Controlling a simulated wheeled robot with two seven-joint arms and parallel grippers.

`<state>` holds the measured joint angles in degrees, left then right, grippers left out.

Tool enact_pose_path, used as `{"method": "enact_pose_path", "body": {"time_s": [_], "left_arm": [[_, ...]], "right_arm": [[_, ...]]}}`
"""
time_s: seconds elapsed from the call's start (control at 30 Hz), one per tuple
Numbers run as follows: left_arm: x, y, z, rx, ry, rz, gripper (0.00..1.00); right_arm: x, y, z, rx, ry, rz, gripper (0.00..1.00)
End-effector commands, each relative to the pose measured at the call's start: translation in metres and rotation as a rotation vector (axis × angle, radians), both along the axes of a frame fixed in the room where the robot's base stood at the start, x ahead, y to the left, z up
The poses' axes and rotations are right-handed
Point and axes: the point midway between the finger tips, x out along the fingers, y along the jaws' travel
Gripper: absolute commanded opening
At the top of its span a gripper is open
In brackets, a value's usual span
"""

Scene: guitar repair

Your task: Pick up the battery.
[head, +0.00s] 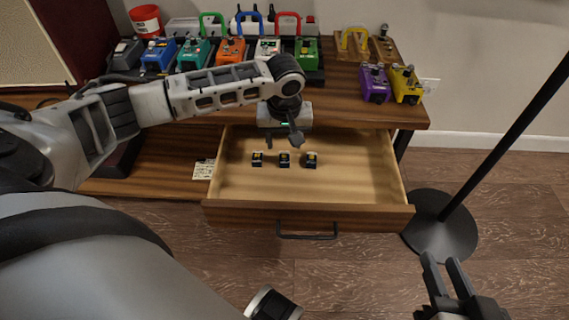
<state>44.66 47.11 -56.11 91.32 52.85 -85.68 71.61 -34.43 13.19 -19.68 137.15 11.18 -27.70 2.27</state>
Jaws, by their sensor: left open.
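Three small black batteries with yellowish markings stand in a row in the open wooden drawer (360,180): a left one (257,159), a middle one (284,159) and a right one (311,159). They look like the task's battery; which one is meant I cannot tell. My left gripper (283,142) is open and empty, pointing down over the back of the drawer, just above and behind the batteries in the picture. My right gripper (443,263) is at the lower right, its two fingers apart with nothing between them, away from the drawer.
The wooden bench top (340,112) overhangs the drawer's back. Several coloured pedals stand on it, including a purple one (375,84) and a yellow one (406,86). A black stand (440,225) is right of the drawer. A paper label (203,170) lies left of it.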

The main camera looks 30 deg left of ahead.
Motion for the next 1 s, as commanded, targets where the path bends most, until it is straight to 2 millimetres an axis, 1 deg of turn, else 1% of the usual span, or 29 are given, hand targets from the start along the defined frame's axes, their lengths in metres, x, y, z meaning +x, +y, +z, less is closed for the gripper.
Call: {"method": "enact_pose_path", "body": {"time_s": [0.03, 0.23, 0.33, 0.4, 0.53, 0.63, 0.87, 0.9, 0.97, 1.0], "left_arm": [[0.001, 0.0, -0.01, 0.0, 0.0, 0.0, 0.49], [0.004, 0.001, -0.022, 0.0, -0.003, -0.001, 0.49], [0.007, 0.004, -0.035, 0.0, -0.001, 0.0, 0.49], [0.01, 0.005, -0.048, 0.0, -0.001, 0.0, 0.49], [0.013, 0.007, -0.063, 0.0, -0.003, -0.002, 0.49], [0.014, 0.008, -0.069, 0.0, -0.003, -0.002, 0.49], [0.014, 0.008, -0.068, 0.0, -0.003, -0.003, 0.49], [0.014, 0.008, -0.068, 0.0, -0.003, -0.002, 0.44], [0.014, 0.008, -0.068, 0.0, -0.003, -0.002, 0.27], [0.014, 0.008, -0.068, 0.0, -0.003, -0.002, 0.16]], "right_arm": [[0.001, 0.001, -0.003, 0.02, -0.001, 0.0, 0.3], [0.002, 0.003, 0.001, 0.055, -0.007, 0.002, 0.3], [0.002, 0.005, -0.003, 0.088, -0.009, 0.003, 0.3], [0.004, 0.008, 0.002, 0.143, -0.023, 0.004, 0.3], [0.005, 0.011, 0.008, 0.206, -0.032, 0.009, 0.3], [0.005, 0.012, 0.011, 0.228, -0.036, 0.012, 0.3], [0.005, 0.012, 0.013, 0.234, -0.035, 0.013, 0.3], [0.005, 0.012, 0.013, 0.234, -0.035, 0.013, 0.3], [0.005, 0.012, 0.013, 0.234, -0.035, 0.013, 0.3], [0.005, 0.012, 0.013, 0.234, -0.036, 0.013, 0.3]]}}
